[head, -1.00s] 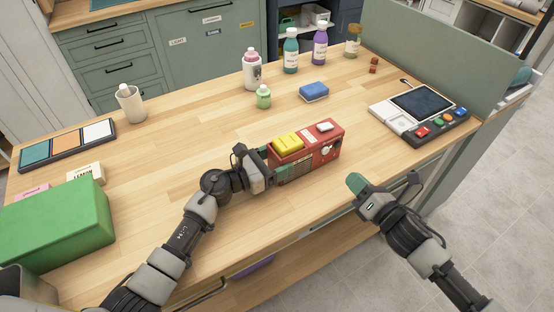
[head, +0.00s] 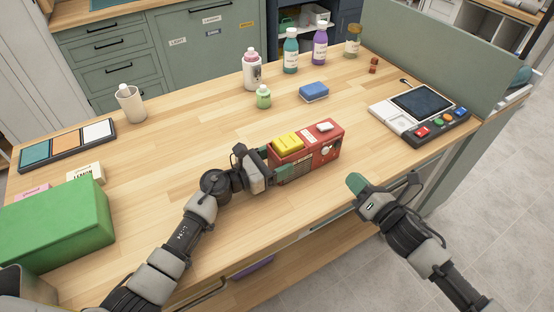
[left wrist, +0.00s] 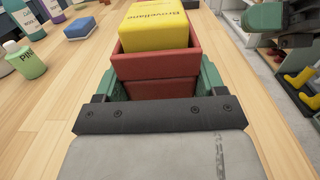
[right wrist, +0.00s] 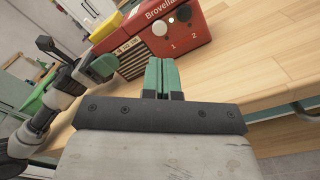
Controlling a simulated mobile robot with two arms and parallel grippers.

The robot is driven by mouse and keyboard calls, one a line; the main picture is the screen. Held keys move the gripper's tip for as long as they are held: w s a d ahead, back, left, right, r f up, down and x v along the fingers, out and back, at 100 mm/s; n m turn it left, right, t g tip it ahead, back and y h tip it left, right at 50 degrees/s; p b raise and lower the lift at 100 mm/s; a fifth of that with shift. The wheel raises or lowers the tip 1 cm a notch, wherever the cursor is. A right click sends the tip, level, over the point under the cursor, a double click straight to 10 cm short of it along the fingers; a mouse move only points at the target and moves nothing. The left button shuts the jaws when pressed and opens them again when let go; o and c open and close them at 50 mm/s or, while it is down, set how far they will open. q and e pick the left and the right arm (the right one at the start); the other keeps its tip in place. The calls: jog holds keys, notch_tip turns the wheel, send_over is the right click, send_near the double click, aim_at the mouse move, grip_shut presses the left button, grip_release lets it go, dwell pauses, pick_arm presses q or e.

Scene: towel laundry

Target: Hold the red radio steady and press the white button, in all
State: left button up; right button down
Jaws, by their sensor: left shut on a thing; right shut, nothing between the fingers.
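The red radio (head: 330,153) stands on the wooden counter near its front edge, a yellow block (head: 288,143) on its top. My left gripper (head: 268,163) is shut on the radio's left end; in the left wrist view its green fingers flank the red body (left wrist: 160,88). In the right wrist view the radio's front (right wrist: 205,30) shows a round white button (right wrist: 159,28) above a "1" and a dark round one (right wrist: 184,12) above a "2". My right gripper (head: 356,182) is shut and empty, in front of the radio and apart from it.
A device with a dark screen and coloured buttons (head: 440,125) lies at the right. A blue sponge (head: 314,91) and a small green bottle (head: 263,97) are behind the radio. A green box (head: 55,225) is at the left. The counter between box and radio is clear apart from my left arm.

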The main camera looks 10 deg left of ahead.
aim_at(325, 151)
jog(key=shift+a+f+m+h, duration=0.3)
jog(key=shift+f+h, duration=0.2)
jog(key=shift+w+a+f+m+t+h, duration=0.15)
jog(key=shift+f+m+t+h, duration=0.2)
jog(key=shift+h, duration=0.2)
jog(key=shift+s+a+f+m+t+h, duration=0.1)
jog(key=shift+f+m+t+h, duration=0.2)
jog(key=shift+h, duration=0.25)
jog(key=shift+f+m+t+h, duration=0.2)
jog(key=shift+m+h, duration=0.25)
jog(key=shift+h, duration=0.35)
jog(key=shift+d+r+m+t+h, duration=0.1)
jog(key=shift+d+m+t+h, duration=0.05)
jog(key=shift+m+t+h, duration=0.55)
jog(key=h, duration=0.1)
jog(key=m+h, duration=0.1)
jog(key=r+m+t+h, duration=0.1)
jog(key=shift+s+d+h, duration=0.2)
jog(key=shift+d+h, duration=0.1)
jog(key=shift+s+d+r+m+t+h, duration=0.2)
jog(key=shift+r+m+h, duration=0.2)
jog(key=shift+h, duration=0.25)
jog(key=shift+s+d+r+m+t+h, duration=0.15)
jog(key=shift+s+r+m+h, duration=0.1)
jog(key=shift+m+h, duration=0.4)
jog(key=shift+s+d+r+m+t+h, duration=0.2)
jog(key=shift+r+m+h, duration=0.15)
jog(key=shift+h, duration=0.35)
jog(key=shift+a, duration=0.1)
